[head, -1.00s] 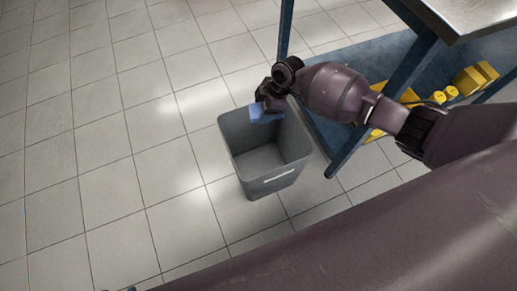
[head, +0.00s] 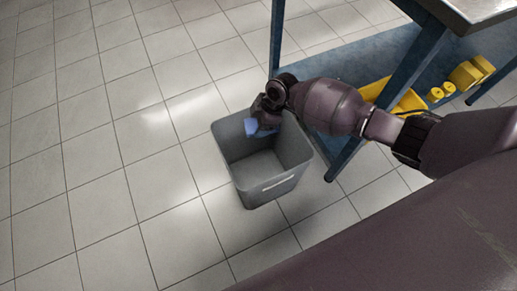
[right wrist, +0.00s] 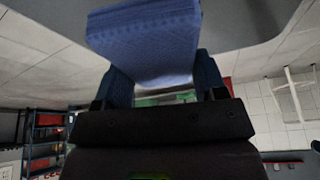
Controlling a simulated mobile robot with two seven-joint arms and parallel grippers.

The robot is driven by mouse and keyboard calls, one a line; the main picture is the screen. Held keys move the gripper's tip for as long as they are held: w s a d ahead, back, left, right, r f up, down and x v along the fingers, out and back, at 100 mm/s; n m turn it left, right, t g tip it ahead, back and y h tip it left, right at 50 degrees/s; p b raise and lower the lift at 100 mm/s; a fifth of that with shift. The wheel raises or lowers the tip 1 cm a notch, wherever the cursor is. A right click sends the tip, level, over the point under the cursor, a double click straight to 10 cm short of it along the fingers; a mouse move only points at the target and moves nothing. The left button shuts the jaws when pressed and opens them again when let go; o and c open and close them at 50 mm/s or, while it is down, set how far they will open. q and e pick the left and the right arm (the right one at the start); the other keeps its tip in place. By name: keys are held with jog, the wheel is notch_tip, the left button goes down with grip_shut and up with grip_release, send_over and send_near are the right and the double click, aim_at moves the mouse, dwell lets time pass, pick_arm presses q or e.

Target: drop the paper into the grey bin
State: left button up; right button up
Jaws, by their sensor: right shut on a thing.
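The grey bin (head: 262,187) stands upright and open on the tiled floor in the head view, and its inside looks empty. My right gripper (head: 262,120) is over the far part of the bin's opening, shut on the blue paper (head: 256,128). The paper hangs at the opening near the far wall. In the right wrist view the paper (right wrist: 147,42) sits between the two fingers (right wrist: 163,85), with a grey surface close behind it. My left gripper is not in view.
A blue-framed workbench (head: 345,62) stands right of the bin, one leg close beside it. Its lower shelf holds a yellow bin (head: 398,98) and several yellow items (head: 470,75). The tiled floor (head: 100,150) on the left is clear.

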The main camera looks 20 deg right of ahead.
jog(key=o, duration=1)
jog(key=shift+o, duration=0.2)
jog(key=shift+d+r, duration=0.15)
jog(key=shift+r, duration=0.35)
jog(key=p+v, duration=0.3)
jog(key=v, duration=0.5)
jog(key=shift+r, duration=0.3)
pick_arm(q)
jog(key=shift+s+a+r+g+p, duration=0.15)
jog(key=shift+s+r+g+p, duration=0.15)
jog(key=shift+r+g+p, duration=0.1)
pick_arm(e)
jog(key=shift+s+d+r, duration=0.15)
jog(key=shift+d+r, duration=0.25)
jog(key=shift+r, duration=0.15)
